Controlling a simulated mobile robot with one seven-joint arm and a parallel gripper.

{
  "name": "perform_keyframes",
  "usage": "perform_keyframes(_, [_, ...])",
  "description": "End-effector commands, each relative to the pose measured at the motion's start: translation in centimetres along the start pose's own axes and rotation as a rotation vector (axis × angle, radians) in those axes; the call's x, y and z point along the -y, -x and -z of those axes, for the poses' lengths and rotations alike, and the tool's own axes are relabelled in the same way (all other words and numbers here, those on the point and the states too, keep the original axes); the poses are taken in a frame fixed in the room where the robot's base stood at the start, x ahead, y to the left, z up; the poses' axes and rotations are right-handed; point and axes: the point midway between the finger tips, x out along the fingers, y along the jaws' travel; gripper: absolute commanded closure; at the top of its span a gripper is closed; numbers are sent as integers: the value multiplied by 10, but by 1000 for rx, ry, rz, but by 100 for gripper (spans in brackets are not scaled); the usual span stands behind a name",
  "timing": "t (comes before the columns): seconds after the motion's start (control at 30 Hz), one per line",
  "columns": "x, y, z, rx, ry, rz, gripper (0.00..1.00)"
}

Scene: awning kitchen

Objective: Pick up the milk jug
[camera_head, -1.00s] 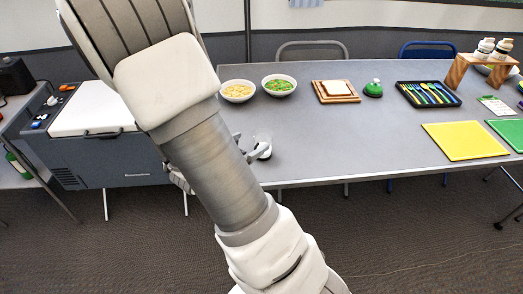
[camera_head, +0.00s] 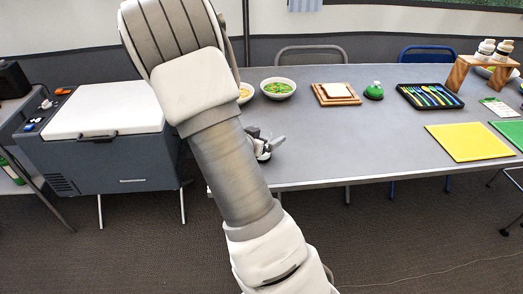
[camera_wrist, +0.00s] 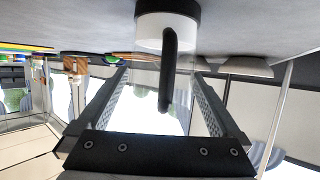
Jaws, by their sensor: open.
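The milk jug (camera_wrist: 150,32) shows upside down at the top middle of the wrist view. It has a dark base, white milk low inside, clear walls and a long black handle facing the wrist camera. My gripper (camera_wrist: 160,78) is open, with one finger on each side of the jug; I cannot tell whether either finger touches it. In the head view my gripper (camera_head: 264,141) is at the near left part of the grey table, low over the top. There it and my arm hide most of the jug, with only a small pale part showing.
A bowl of green food (camera_head: 278,88) and a partly hidden bowl (camera_head: 245,93) stand behind. Boards with bread (camera_head: 336,94), a green-topped item (camera_head: 374,91) and a cutlery tray (camera_head: 429,96) are farther right. A white-lidded cooler (camera_head: 107,109) stands left. The table's middle is clear.

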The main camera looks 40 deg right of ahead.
Motion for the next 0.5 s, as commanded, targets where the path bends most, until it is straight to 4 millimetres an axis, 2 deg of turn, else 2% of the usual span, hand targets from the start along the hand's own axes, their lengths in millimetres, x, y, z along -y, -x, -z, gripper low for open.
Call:
perform_keyframes(0.1, [0, 0, 0, 0, 0, 0, 2])
perform_keyframes(0.5, [0, 1, 0, 0, 0, 0, 74])
